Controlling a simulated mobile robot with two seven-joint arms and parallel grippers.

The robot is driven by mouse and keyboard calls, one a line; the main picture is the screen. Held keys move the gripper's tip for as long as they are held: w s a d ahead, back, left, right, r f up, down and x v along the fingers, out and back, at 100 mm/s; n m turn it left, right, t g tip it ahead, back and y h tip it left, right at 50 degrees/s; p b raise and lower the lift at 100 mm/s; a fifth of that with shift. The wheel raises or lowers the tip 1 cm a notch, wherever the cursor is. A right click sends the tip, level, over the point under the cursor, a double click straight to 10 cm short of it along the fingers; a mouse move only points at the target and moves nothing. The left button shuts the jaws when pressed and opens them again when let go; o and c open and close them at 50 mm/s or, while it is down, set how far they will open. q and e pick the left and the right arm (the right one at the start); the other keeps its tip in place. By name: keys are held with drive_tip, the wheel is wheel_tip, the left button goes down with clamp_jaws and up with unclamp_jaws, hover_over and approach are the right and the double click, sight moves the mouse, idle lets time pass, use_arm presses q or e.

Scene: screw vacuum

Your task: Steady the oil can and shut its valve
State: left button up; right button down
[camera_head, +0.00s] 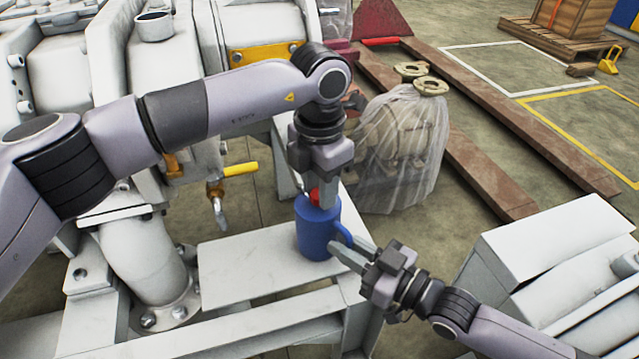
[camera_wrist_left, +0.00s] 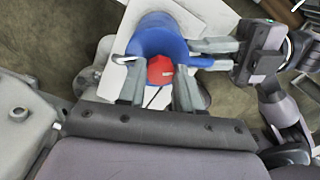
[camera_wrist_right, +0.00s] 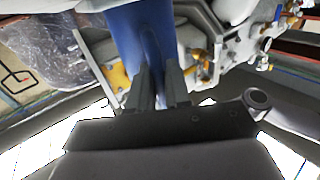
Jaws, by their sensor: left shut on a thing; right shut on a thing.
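The blue oil can (camera_head: 315,232) stands upright on a light metal platform (camera_head: 235,268). My right gripper (camera_head: 342,250) comes from the lower right and is shut on the can's blue handle (camera_head: 343,234). In the right wrist view the can (camera_wrist_right: 145,35) rises beyond the fingers. The fingers partly hide the valve and handle.
A yellow-handled tap (camera_head: 238,169) and grey pipe (camera_head: 145,260) are left of the can. A plastic-wrapped part (camera_head: 400,150) stands behind it to the right. A white metal structure (camera_head: 550,240) is at the right. A pallet with a crate (camera_head: 570,20) is far off.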

use_arm(q)
drive_tip(key=m, duration=2)
drive_tip(key=shift+m, duration=0.3)
idle(0.5)
drive_tip(key=o, duration=1)
drive_tip(key=shift+o, duration=0.2)
